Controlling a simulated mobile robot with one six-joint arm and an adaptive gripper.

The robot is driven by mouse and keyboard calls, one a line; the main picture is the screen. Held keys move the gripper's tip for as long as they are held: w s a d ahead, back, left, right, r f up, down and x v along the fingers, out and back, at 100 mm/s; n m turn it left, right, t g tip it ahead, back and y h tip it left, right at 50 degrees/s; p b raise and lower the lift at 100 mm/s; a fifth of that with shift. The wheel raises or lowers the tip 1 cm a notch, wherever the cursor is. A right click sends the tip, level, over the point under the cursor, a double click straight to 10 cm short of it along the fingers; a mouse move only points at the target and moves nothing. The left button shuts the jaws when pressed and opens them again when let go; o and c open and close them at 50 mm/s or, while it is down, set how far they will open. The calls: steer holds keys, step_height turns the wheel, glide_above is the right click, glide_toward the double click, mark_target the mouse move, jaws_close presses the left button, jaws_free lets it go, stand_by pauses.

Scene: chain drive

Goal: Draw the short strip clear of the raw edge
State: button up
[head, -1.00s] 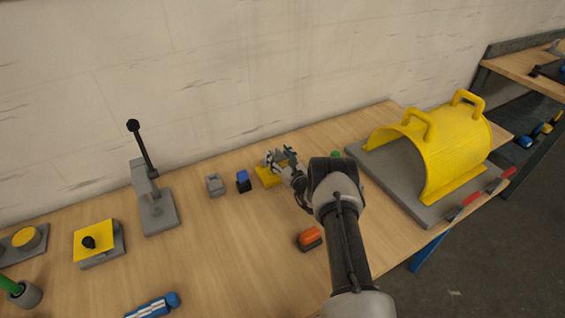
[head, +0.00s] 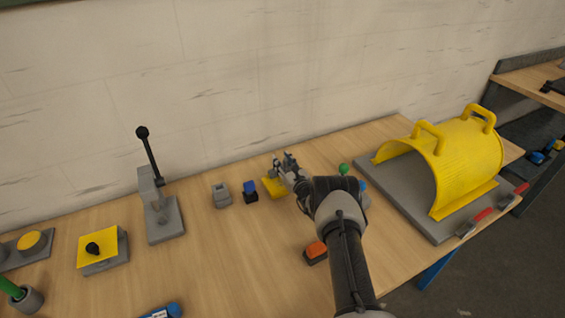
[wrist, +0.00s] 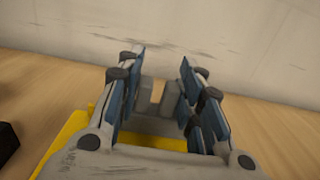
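Two narrow red-and-grey pieces, one nearer (head: 476,219) and one farther right (head: 513,194), lie at the front right edge of the grey base plate (head: 400,190). I cannot tell whether either is the short strip, and I cannot make out a raw edge. My gripper (head: 287,163) is far left of them, over or just behind a yellow block (head: 273,188). In the wrist view my gripper (wrist: 163,62) is open. A grey notched piece (wrist: 157,118) shows between its fingers, above the yellow block (wrist: 62,150); contact cannot be told.
A yellow curved cover (head: 455,160) with two handles stands on the base plate. Left of my gripper are a blue-and-black block (head: 250,191), a grey block (head: 221,195) and a lever press (head: 162,220). An orange block (head: 315,251) sits beside my arm.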

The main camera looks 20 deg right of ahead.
steer(key=c, duration=0.5)
steer(key=shift+r+p, duration=2.25)
steer(key=shift+r, duration=1.85)
